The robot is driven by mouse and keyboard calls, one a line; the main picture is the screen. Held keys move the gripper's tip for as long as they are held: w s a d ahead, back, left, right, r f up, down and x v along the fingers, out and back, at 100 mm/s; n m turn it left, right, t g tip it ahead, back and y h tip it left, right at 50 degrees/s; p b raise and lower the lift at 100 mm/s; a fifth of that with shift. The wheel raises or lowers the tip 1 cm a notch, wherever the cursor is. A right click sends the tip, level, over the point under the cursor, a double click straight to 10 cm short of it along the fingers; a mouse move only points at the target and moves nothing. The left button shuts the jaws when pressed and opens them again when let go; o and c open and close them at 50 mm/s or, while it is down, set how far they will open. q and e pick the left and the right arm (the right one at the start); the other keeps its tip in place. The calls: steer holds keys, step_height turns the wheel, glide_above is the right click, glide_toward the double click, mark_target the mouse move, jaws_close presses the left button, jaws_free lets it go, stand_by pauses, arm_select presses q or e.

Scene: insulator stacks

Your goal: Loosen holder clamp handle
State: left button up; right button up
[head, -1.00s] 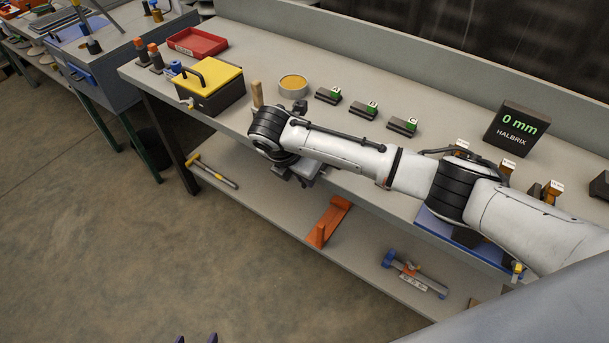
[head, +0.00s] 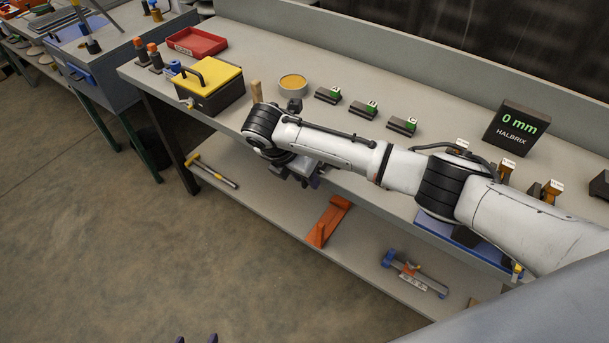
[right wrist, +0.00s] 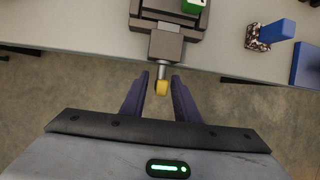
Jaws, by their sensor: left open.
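The holder clamp (right wrist: 172,45) is a grey block at the table edge in the right wrist view. In the head view my right arm hides the clamp and most of that gripper. My left gripper (head: 197,339) shows only its two separated purple fingertips at the bottom edge, over the floor, far from the clamp.
A yellow-lidded box (head: 213,78), a red tray (head: 197,42) and several green-marked blocks (head: 364,109) stand on the bench. A display (head: 516,128) reads 0 mm. The lower shelf holds an orange bracket (head: 329,222). A blue block (right wrist: 279,29) stands right of the clamp.

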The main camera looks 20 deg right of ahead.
steer(key=shift+r, duration=0.1)
steer(key=v, duration=1)
